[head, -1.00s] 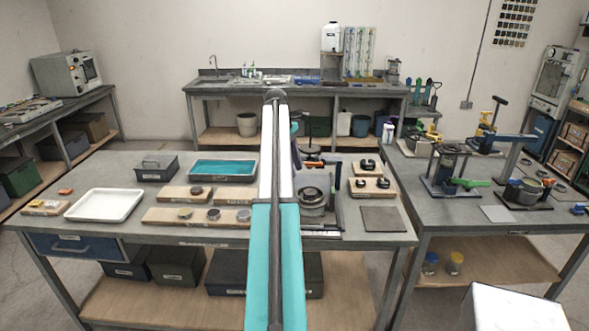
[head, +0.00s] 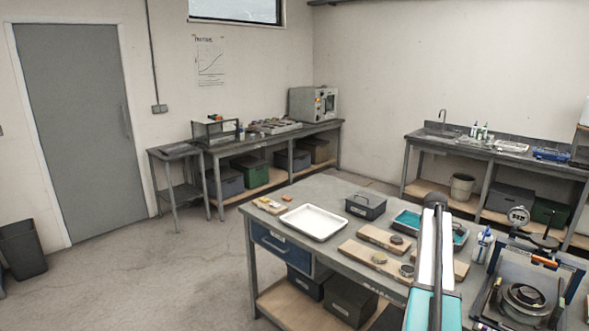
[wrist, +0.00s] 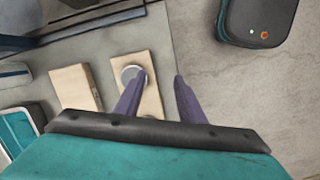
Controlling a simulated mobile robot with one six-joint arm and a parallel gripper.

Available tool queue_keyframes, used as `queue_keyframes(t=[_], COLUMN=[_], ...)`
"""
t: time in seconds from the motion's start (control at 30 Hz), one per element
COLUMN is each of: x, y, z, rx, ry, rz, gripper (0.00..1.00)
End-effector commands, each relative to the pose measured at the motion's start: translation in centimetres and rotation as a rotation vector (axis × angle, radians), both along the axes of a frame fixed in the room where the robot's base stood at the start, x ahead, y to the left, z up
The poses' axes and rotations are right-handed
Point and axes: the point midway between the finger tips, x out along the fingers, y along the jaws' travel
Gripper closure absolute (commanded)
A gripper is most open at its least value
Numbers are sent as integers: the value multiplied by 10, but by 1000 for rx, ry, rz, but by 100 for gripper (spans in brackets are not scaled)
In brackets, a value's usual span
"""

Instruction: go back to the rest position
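My gripper (wrist: 159,76) shows in the wrist view as two purple fingers with a clear gap between them. It is open, with nothing between the fingers. Below it, the left finger overlaps a wooden board (wrist: 150,98) bearing a round grey disc (wrist: 133,75); I cannot tell the height. In the head view my teal and white arm stretches forward over the grey workbench (head: 330,253) at lower right. The fingers are not visible in that view.
The workbench carries a white tray (head: 314,222), a dark box (head: 366,206), a teal-lined tray (head: 406,219), wooden boards and a device with a round gauge (head: 518,215). A side bench (head: 275,141) stands behind. Open floor (head: 160,270) lies left, before a grey door (head: 80,120).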

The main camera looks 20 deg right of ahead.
Motion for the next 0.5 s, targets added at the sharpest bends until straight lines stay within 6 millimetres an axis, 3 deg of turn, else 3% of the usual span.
queue_keyframes(t=[0.03,0.2,0.5], x=[11,49,94], y=[23,86,203], z=[-13,-50,-109], rx=[-1,-10,-17], ry=[-5,-31,-78], rz=[10,17,27], gripper=[64,64,64])
